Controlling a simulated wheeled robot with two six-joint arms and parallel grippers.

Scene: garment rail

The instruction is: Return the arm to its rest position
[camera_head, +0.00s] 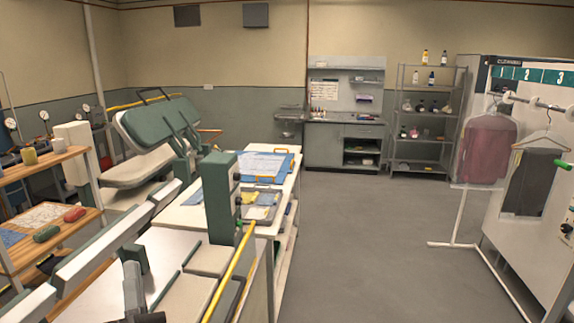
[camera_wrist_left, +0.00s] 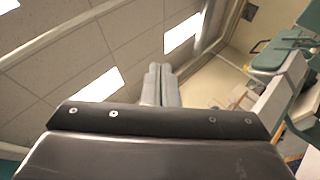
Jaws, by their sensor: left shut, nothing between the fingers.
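My left gripper (camera_head: 132,268) shows low in the head view, at the bottom left, pointing upward. It stands in front of the pale table-like surface of the press and is empty. In the left wrist view its two pale grey fingers (camera_wrist_left: 160,70) lie together, shut with nothing between them. Beyond them are the ceiling panels and lights, so the gripper is tilted up. The rest of the left arm is mostly below the head view. My right gripper is in neither view.
A long worktable (camera_head: 287,208) with blue cloth and a tray (camera_head: 262,209) lies ahead. A green-padded press (camera_head: 155,118) stands at the left, by wooden shelves (camera_head: 60,155). At the right, a rail (camera_head: 540,104) carries a bagged dark red garment (camera_head: 486,150). The grey floor between is clear.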

